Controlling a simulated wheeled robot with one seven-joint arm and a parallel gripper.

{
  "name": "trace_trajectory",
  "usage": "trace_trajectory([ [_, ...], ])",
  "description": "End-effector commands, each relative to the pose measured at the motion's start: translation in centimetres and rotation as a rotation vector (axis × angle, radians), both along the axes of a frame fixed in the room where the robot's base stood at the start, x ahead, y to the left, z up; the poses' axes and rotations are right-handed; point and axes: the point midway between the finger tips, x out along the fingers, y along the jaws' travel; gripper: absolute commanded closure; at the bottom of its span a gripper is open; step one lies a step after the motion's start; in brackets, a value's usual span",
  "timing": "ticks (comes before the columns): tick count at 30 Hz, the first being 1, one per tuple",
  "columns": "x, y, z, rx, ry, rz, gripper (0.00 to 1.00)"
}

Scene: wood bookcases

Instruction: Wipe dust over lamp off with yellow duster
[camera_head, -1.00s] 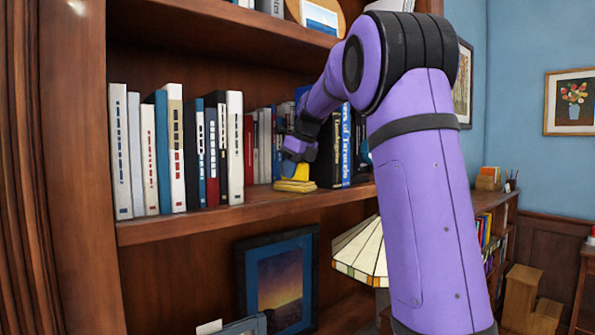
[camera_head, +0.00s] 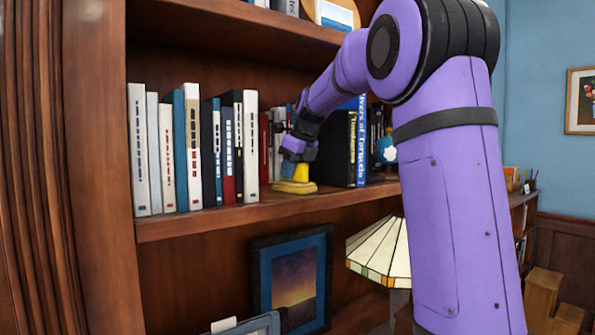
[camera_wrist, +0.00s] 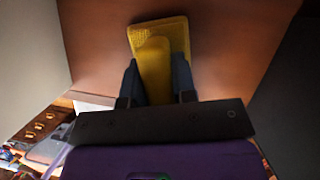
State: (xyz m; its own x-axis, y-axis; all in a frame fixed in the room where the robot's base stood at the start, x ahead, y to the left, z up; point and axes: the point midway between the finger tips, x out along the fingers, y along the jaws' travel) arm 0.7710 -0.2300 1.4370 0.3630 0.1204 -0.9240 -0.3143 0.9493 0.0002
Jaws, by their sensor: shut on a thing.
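The yellow duster (camera_head: 293,187) sits on the middle shelf, between the row of books and a dark book. It also shows in the wrist view (camera_wrist: 160,38), between my two dark fingers. My gripper (camera_head: 299,160) is above the duster and shut on its upper part; in the wrist view, the fingers (camera_wrist: 158,80) close on both sides of it. The lamp (camera_head: 382,252) stands on the lower shelf, with a cream panelled shade edged in coloured pieces. My arm hides its right side. I cannot make out dust on it.
Several upright books (camera_head: 195,150) fill the middle shelf left of the duster. A dark book (camera_head: 337,150) and a blue book (camera_head: 361,145) stand close at its right. A framed picture (camera_head: 293,282) leans on the lower shelf, left of the lamp.

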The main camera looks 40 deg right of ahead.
Motion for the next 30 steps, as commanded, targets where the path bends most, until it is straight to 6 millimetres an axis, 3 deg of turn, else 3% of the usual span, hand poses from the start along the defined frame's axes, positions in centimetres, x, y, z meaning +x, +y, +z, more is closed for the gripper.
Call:
trace_trajectory([
  [22,0.0,4.4,0.2,0.001,0.003,0.003,1.00],
  [30,0.0,5.2,0.2,0.001,0.000,0.000,1.00],
])
